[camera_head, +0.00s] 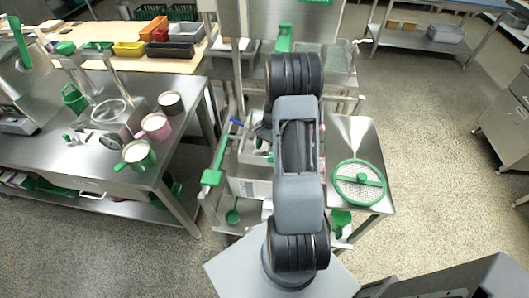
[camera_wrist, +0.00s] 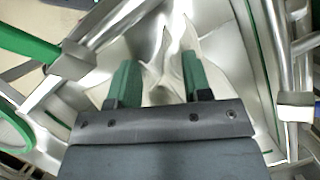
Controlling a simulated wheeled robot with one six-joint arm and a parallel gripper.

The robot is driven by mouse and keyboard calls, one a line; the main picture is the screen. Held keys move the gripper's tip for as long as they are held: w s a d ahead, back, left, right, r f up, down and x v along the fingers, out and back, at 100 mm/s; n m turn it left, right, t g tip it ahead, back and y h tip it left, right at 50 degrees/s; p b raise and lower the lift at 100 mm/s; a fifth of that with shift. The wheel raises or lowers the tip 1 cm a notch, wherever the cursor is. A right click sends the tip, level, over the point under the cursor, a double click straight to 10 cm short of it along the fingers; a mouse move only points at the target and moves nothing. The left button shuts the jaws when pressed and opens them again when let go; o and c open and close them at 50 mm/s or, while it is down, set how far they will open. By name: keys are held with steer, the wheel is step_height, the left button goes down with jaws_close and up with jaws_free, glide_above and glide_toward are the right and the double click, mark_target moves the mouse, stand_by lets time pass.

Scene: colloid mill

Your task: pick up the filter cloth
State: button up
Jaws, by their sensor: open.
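In the wrist view my gripper (camera_wrist: 158,72) is open, its two green fingers apart with nothing clearly held between them. A pale, creased, peaked surface (camera_wrist: 160,45) shows between and beyond the fingertips. It looks like the filter cloth, but I cannot tell it surely from shiny bent steel, nor whether the fingers touch it. In the head view my arm covers the middle of the steel stand, and I cannot make out the cloth there.
A round green-rimmed sieve (camera_head: 359,183) lies on the steel top right of my arm. The left steel bench holds a green jug (camera_head: 138,155), a pink jug (camera_head: 155,126) and other vessels. A green-handled tool (camera_head: 213,177) stands left of my arm. The floor at right is open.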

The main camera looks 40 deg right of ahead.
steer(key=shift+s+f, duration=0.1)
steer(key=c, duration=0.6)
jaws_close()
step_height(320, 180, up, 12)
steer(key=p, duration=0.8)
steer(key=shift+p, duration=0.4)
step_height(320, 180, up, 9)
steer(key=p, duration=0.5)
steer(key=shift+p, duration=0.3)
